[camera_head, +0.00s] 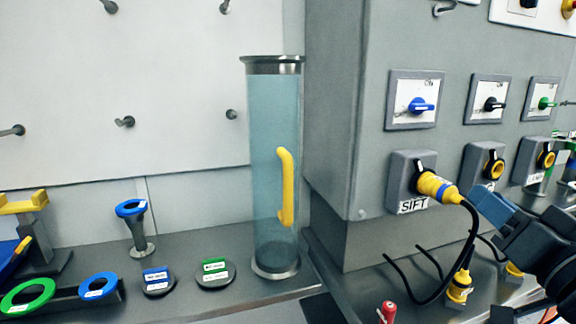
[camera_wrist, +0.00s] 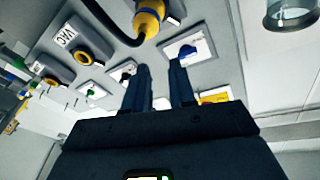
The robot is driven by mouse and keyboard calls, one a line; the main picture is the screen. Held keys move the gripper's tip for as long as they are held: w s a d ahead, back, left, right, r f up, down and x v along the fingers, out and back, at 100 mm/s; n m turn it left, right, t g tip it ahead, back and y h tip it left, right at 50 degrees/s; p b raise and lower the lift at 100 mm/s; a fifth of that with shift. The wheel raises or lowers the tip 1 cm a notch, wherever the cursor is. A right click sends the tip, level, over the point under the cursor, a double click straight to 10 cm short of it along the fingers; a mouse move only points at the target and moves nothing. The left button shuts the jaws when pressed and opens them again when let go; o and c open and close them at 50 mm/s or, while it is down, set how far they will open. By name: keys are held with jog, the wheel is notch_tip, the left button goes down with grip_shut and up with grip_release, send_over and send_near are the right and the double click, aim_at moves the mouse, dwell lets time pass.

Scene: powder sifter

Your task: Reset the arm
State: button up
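My gripper (camera_head: 484,200) is at the right of the head view, close beside the yellow plug (camera_head: 437,187) in the socket labelled SIFT (camera_head: 401,180). I cannot tell from the head view whether it touches the plug. In the wrist view, the two dark fingers of my gripper (camera_wrist: 161,72) stand apart with nothing between them. The wrist view is tilted and shows the yellow plug (camera_wrist: 149,20) above and beyond the fingertips, apart from them. My arm runs off the right edge of the head view.
A grey panel (camera_head: 340,110) carries several switches and sockets. A black cable (camera_head: 470,235) hangs from the plug, near my gripper. Another yellow connector (camera_head: 460,286) is below. A clear cylinder (camera_head: 265,160) with a yellow handle stands left of the panel. Colored rings and discs lie farther left.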

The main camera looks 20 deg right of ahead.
jog(key=s+a+f+n+g, duration=0.1)
jog(key=s+a+f, duration=0.45)
jog(key=f, duration=0.35)
jog(key=s+a+f+n+g, duration=0.15)
jog(key=s+a+f, duration=0.25)
jog(key=s+f, duration=0.4)
jog(key=s+a+f+n+g+y, duration=0.1)
jog(key=s+a+f+n, duration=0.1)
jog(key=s, duration=0.6)
jog(key=s+a+f+n+g+y, duration=0.1)
jog(key=s+a+f+n+y, duration=0.1)
jog(key=s+a, duration=0.3)
jog(key=s, duration=0.3)
jog(key=shift+s+f, duration=0.2)
jog(key=shift+s, duration=0.15)
